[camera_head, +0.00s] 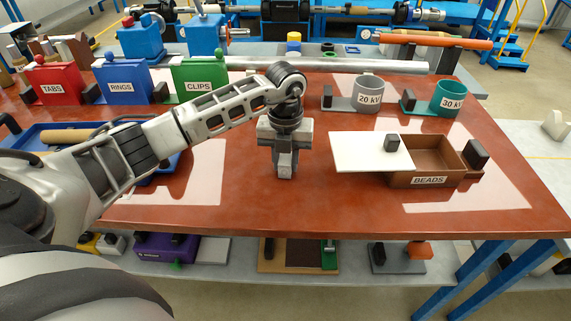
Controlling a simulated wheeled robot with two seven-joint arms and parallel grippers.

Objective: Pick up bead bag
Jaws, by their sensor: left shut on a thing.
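My left gripper (285,166) points down over the red table, left of the bead box. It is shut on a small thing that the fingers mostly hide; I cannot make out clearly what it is. The brown box labelled BEADS (429,180) is on the right of the table. Its white lid (360,153) with a dark knob lies across its left part and sticks out to the left. The open right part of the box shows a bare brown inside. I see no bead bag clearly. My right gripper is not in view.
Red TABS (59,88), blue RINGS (121,86) and green CLIPS (199,85) bins stand at the back left. A long grey tube (345,66) lies behind. Cups marked 20 kV (368,96) and 30 kV (449,99) stand back right. A blue tray (56,137) is at left.

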